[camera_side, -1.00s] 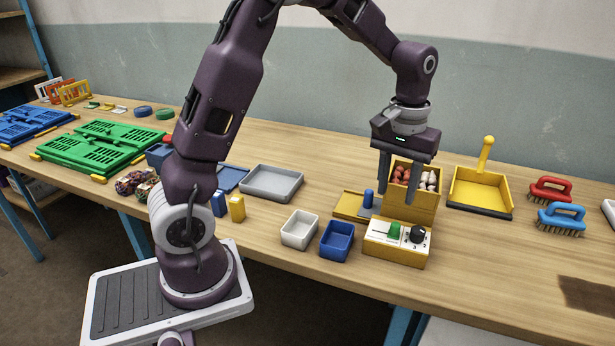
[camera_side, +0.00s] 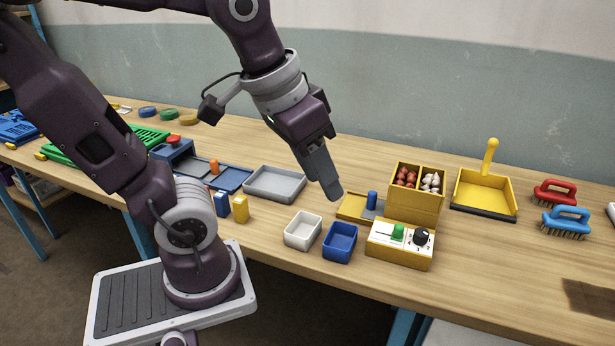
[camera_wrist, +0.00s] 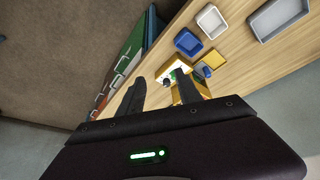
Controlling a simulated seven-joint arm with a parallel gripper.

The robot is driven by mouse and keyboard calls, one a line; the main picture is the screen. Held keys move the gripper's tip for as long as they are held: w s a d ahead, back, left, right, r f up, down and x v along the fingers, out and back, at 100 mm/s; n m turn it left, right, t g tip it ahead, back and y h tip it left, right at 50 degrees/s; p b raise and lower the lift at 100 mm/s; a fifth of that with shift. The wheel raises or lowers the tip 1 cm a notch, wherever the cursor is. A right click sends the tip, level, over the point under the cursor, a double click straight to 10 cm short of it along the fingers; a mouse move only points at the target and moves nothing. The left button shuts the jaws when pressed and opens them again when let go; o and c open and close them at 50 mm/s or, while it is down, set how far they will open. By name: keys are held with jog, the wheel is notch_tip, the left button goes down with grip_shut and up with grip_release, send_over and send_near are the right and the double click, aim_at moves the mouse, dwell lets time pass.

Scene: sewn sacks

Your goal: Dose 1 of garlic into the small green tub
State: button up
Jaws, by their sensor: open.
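A yellow dispenser (camera_side: 414,210) has two bins, the left with reddish-brown bulbs (camera_side: 405,178) and the right with white garlic (camera_side: 431,182). Its front panel carries a green slider knob (camera_side: 398,231) and a black dial (camera_side: 421,237). A yellow plate with a blue peg (camera_side: 371,201) is at its left. A small white tub (camera_side: 303,231) and a small blue tub (camera_side: 340,242) stand empty in front; I see no green tub. My gripper (camera_side: 335,193) is open and empty, above and behind these tubs, left of the dispenser. Its parted fingers show in the wrist view (camera_wrist: 161,77).
A grey tray (camera_side: 274,184) and a blue tray with an orange peg lie to the left. A yellow dustpan (camera_side: 485,192) and red and blue brushes (camera_side: 565,221) are at the right. Blue and yellow blocks (camera_side: 239,208) stand by my base.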

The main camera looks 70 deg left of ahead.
jog(key=s, duration=0.2)
jog(key=n+g, duration=0.5)
send_over(396, 225)
jog(key=s+a, duration=0.1)
notch_tip(396, 225, down, 12)
notch_tip(396, 225, down, 6)
jog(key=shift+a+f, duration=0.1)
jog(key=shift+f, duration=0.05)
jog(key=shift+w+d+f, duration=0.45)
jog(key=shift+d, duration=0.15)
jog(key=shift+s+a, duration=0.15)
jog(key=shift+a, duration=0.05)
jog(key=shift+s+a+r, duration=0.4)
jog(key=shift+a+r, duration=0.05)
jog(key=shift+r, duration=0.1)
notch_tip(396, 225, up, 7)
jog(key=s+d+r+m+t, duration=0.2)
jog(key=s+r, duration=0.3)
jog(key=s, duration=0.5)
jog(key=s+d+r+m+t, duration=0.3)
jog(key=s+d+r, duration=0.1)
jog(key=s, duration=0.7)
jog(key=shift+r+m, duration=0.3)
jog(key=shift+r, duration=0.6)
